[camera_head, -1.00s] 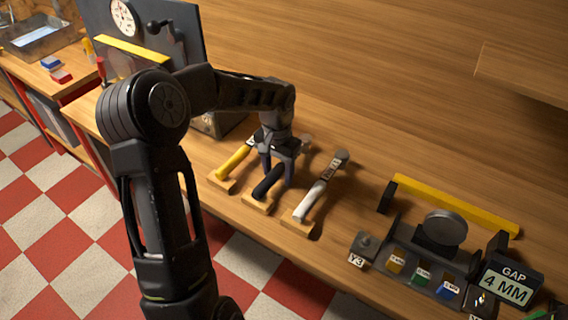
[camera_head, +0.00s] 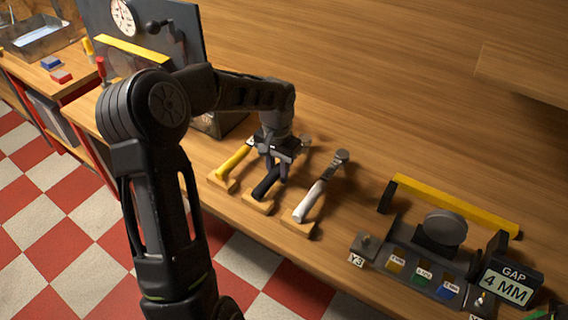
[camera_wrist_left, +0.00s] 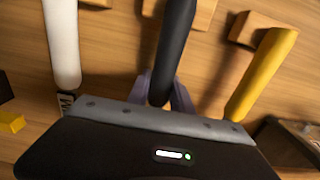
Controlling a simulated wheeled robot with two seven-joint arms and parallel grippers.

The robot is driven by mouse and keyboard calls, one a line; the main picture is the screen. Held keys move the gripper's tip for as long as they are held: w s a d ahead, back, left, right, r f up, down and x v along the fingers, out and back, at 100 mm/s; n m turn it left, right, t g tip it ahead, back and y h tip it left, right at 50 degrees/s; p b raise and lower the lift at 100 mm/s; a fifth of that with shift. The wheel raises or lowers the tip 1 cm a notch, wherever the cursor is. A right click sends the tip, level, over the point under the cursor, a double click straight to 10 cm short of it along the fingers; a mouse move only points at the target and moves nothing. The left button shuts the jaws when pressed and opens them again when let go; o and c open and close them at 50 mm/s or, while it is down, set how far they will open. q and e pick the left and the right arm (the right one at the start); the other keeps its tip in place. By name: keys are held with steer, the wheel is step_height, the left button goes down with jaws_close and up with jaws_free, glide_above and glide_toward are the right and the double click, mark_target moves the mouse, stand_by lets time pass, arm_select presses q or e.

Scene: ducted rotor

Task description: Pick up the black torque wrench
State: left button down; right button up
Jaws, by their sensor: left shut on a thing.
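The black torque wrench (camera_head: 267,184) lies between the yellow-handled wrench (camera_head: 233,162) and the white-handled wrench (camera_head: 309,204), its handle end at a small wooden block (camera_head: 259,206). My left gripper (camera_head: 277,176) points down over it and is shut on its black handle. In the left wrist view the black handle (camera_wrist_left: 174,42) runs between the two fingers (camera_wrist_left: 161,92). The wrench's head is mostly hidden behind my gripper. I cannot tell whether the wrench is clear of its block. My right gripper is not in view.
The yellow (camera_wrist_left: 262,72) and white (camera_wrist_left: 62,42) handles flank my gripper closely. To the right stand a fixture with a yellow bar (camera_head: 455,203), a round grey disc (camera_head: 445,228) and a GAP 4 MM sign (camera_head: 508,288). A dark panel with a dial (camera_head: 185,45) stands behind left.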

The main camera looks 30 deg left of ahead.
mark_target(278, 166)
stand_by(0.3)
arm_select(q)
step_height(278, 166, up, 10)
steer(key=shift+b, duration=0.4)
stand_by(0.5)
